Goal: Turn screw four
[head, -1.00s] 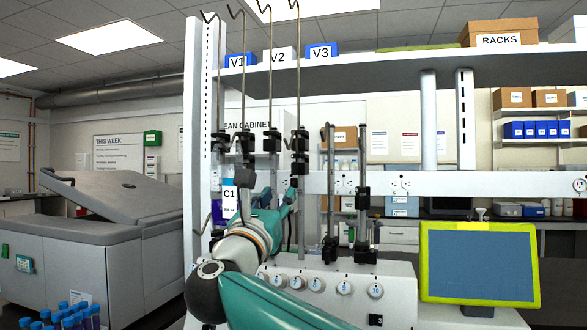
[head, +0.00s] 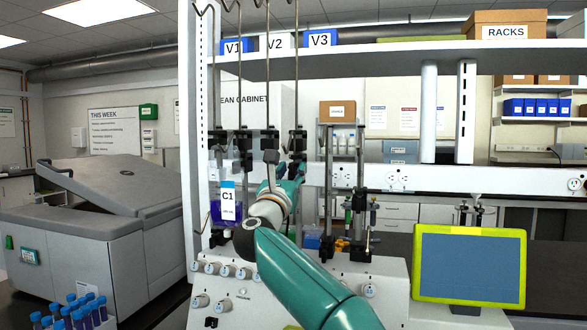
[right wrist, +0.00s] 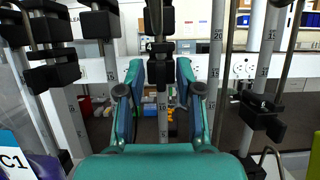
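The white apparatus (head: 385,277) has several numbered knobs on its front, one being a knob (head: 200,301) low on the left; I cannot read which is four. Black clamp blocks with screws sit on upright rods above it. My right gripper (head: 290,165) reaches in among these rods, partly hidden by its own arm. In the right wrist view its teal fingers (right wrist: 160,75) stand apart, one on each side of a black block (right wrist: 160,72) on a central rod. Contact with that block is not clear. A right-hand block (right wrist: 262,108) bears a 6. My left gripper is not in view.
Thin hooked rods and clamps crowd both sides. A yellow-framed screen (head: 469,265) stands at right, and blue-capped tubes (head: 75,308) at lower left.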

